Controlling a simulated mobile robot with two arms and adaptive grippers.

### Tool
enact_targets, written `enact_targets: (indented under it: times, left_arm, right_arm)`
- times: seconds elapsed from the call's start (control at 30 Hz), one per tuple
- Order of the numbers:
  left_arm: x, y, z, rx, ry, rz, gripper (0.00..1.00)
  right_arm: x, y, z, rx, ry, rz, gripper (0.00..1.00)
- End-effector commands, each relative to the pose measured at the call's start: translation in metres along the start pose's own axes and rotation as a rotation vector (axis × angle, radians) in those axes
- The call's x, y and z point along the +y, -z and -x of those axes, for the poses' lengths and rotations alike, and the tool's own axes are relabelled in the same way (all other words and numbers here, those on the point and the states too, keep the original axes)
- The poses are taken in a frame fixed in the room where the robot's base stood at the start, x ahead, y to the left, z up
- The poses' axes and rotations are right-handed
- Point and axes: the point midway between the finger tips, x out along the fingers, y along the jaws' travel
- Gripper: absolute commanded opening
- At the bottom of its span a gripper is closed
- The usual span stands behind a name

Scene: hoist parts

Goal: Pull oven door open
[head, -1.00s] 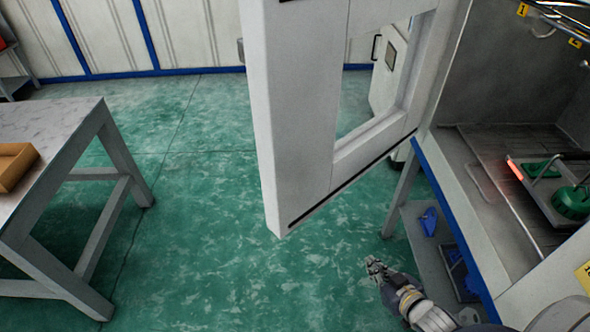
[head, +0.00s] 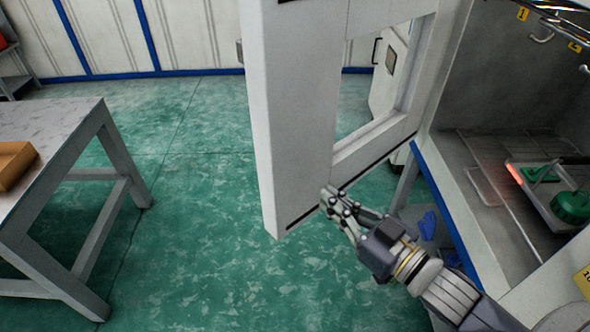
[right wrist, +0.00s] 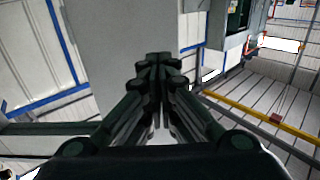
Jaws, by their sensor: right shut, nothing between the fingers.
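The white oven door (head: 297,120) stands swung open in the head view, with a window opening in it. The oven's inside (head: 490,150) shows to its right. My right gripper (head: 335,205) is shut and empty, at the lower edge of the door's inner face. Whether it touches the door I cannot tell. In the right wrist view my right gripper's fingers (right wrist: 155,70) are together, with the pale door panel (right wrist: 120,50) behind them. My left gripper is not in view.
A tray (head: 545,190) with green parts (head: 572,204) sits inside the oven. Blue parts (head: 428,225) lie on a shelf below. A table (head: 60,130) with a cardboard box (head: 14,163) stands at left. The green floor between is clear.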

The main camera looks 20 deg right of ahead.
Motion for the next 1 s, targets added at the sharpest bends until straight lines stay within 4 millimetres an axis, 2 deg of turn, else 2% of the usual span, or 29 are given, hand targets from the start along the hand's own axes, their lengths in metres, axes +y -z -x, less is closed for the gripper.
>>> enact_targets:
  times: [0.7, 1.0]
  left_arm:
    - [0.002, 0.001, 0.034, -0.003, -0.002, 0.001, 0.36]
    - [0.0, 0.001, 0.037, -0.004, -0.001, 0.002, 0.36]
  right_arm:
    - [0.0, 0.003, -0.095, 0.001, -0.002, 0.0, 0.0]
    - [0.0, 0.0, -0.107, -0.001, -0.001, -0.001, 0.0]
